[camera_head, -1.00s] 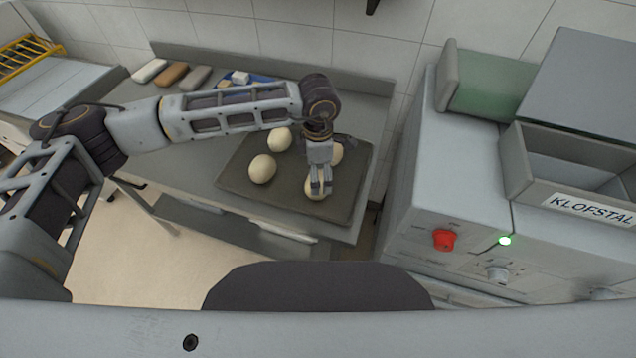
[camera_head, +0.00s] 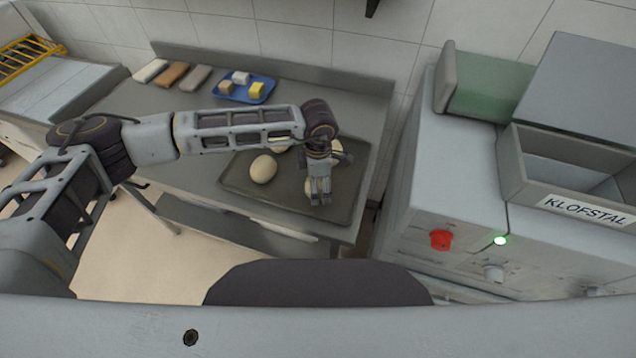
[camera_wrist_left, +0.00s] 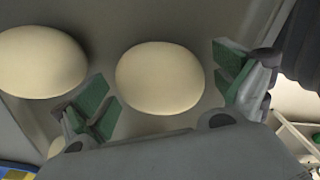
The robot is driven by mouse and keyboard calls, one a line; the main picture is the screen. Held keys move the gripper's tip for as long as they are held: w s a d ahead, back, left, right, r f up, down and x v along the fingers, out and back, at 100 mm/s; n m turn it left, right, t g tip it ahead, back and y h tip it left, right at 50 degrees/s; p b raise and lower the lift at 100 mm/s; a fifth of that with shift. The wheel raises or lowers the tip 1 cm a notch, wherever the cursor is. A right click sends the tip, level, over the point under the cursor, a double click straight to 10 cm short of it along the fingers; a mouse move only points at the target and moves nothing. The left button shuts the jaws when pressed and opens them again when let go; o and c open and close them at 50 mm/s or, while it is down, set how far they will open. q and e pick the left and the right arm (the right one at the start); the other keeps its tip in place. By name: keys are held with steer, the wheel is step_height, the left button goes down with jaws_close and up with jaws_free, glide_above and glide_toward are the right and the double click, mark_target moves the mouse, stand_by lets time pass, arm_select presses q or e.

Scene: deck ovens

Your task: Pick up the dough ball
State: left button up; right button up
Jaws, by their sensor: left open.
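Several pale dough balls lie on a dark baking tray (camera_head: 237,183) on the steel table. One dough ball (camera_head: 263,169) is in plain view left of my left gripper; another (camera_head: 282,149) is partly behind the arm. My left gripper (camera_head: 319,200) points down over the tray's right part and mostly hides a dough ball (camera_head: 308,188) at its fingers. In the left wrist view the left gripper (camera_wrist_left: 166,90) is open, its green pads on either side of a dough ball (camera_wrist_left: 160,78). I cannot tell whether they touch it. A second dough ball (camera_wrist_left: 40,62) lies to the left.
A blue tray (camera_head: 232,94) with small blocks and several loaf-shaped pieces (camera_head: 173,74) lie at the table's back. A grey machine (camera_head: 455,190) with a red knob and a bin labelled KLOFSTAL (camera_head: 580,205) stands close on the right.

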arm_select(q)
steer(key=c, duration=1.2)
arm_select(e)
steer(key=shift+d, duration=0.4)
arm_select(q)
steer(key=shift+r, duration=0.1)
step_height(320, 180, up, 9)
steer(key=shift+r+b, duration=0.1)
steer(key=shift+b, duration=0.75)
steer(key=shift+r, duration=0.35)
arm_select(e)
steer(key=shift+w+d+f, duration=0.2)
steer(key=shift+d+f, duration=0.65)
